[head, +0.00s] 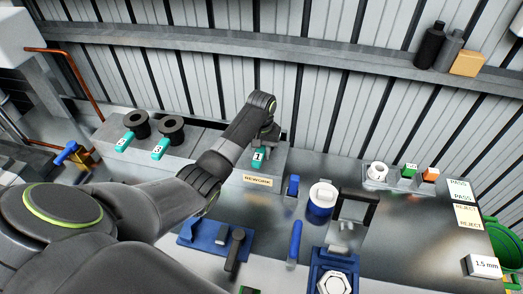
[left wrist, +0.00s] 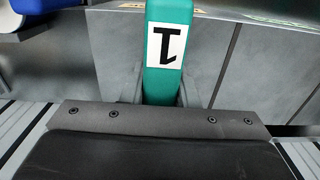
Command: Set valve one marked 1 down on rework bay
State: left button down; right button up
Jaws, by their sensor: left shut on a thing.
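Valve one is a teal piece with a white label marked 1 (head: 258,156); it also shows large in the left wrist view (left wrist: 165,75). My left gripper (head: 264,146) is shut on it, with a finger on either side of the teal part. The rework bay (head: 258,181) is a grey block with a REWORK label on its front. The valve is over or on the bay's top; I cannot tell whether it touches. The valve's far end is hidden by the gripper. My right gripper is not in view.
Two teal-handled valves marked 2 (head: 160,150) and 3 (head: 125,142) stand on the grey blocks to the left, with black round parts. A blue-and-white cylinder (head: 321,201), a blue tool tray (head: 205,238) and a dark stand (head: 354,210) are on the bench in front.

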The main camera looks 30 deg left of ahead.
pick_arm(q)
jog(key=shift+f+p, duration=0.15)
jog(key=shift+p, duration=0.2)
grip_release()
dwell(0.8)
dwell(0.4)
jog(key=shift+r, duration=4.5)
jog(key=shift+s, duration=0.1)
